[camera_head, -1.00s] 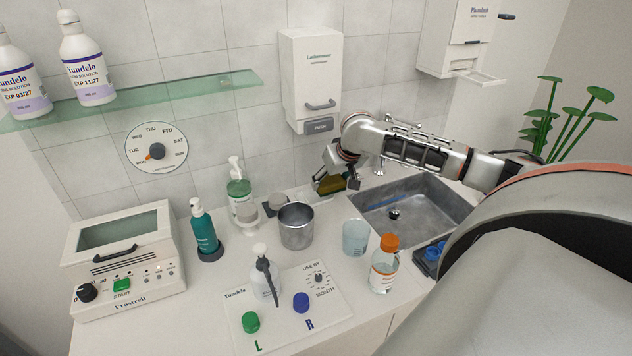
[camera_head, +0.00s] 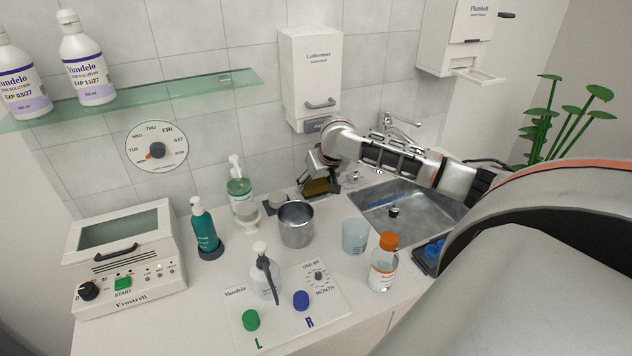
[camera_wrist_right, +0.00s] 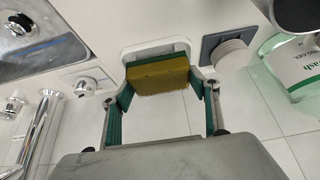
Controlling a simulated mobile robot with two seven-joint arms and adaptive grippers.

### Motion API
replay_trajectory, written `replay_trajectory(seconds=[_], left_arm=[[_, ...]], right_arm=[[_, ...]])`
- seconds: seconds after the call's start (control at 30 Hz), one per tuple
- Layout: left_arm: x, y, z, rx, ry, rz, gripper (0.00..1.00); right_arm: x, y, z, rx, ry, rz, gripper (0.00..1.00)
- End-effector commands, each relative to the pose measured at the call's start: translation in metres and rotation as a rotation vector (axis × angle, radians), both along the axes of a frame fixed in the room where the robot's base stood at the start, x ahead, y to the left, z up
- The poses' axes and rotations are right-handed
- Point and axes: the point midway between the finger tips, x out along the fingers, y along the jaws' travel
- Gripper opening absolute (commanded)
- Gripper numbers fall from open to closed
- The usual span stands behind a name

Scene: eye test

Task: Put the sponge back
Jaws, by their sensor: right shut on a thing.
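A sponge (camera_head: 317,187), yellow-brown with a green layer, is in my right gripper (camera_head: 318,180) on the counter side left of the sink. In the right wrist view the sponge (camera_wrist_right: 160,77) sits between the two green-padded fingers, which are shut on it. Behind it in that view is a white shallow dish (camera_wrist_right: 178,44), partly hidden by the sponge. I cannot tell whether the sponge touches the dish. My left gripper is not in view.
A green pump bottle (camera_head: 240,200) is further left. The sink (camera_head: 415,204) and tap (camera_head: 398,122) lie to the right. A white dispenser (camera_head: 311,75) hangs above.

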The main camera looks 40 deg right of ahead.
Motion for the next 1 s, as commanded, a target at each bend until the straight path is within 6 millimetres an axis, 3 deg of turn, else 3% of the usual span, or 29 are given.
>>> replay_trajectory(seconds=[0.17, 0.2, 0.23, 0.27, 0.67, 1.0], left_arm=[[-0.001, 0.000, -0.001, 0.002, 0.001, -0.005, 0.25], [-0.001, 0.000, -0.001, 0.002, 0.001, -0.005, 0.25], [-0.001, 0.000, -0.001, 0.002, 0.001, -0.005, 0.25], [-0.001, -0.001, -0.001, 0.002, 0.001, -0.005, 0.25], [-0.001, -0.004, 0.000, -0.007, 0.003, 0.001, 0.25], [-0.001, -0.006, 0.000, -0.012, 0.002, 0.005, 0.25]], right_arm=[[0.000, 0.000, -0.005, 0.002, 0.001, 0.000, 0.40], [0.000, 0.000, -0.005, 0.001, 0.000, 0.000, 0.68], [0.000, 0.000, -0.005, 0.001, 0.000, 0.000, 0.76], [0.000, 0.000, -0.005, 0.001, 0.000, 0.000, 0.77], [0.000, 0.000, 0.000, 0.000, -0.001, 0.000, 0.77], [-0.026, 0.007, 0.052, -0.003, -0.002, 0.001, 0.77]])
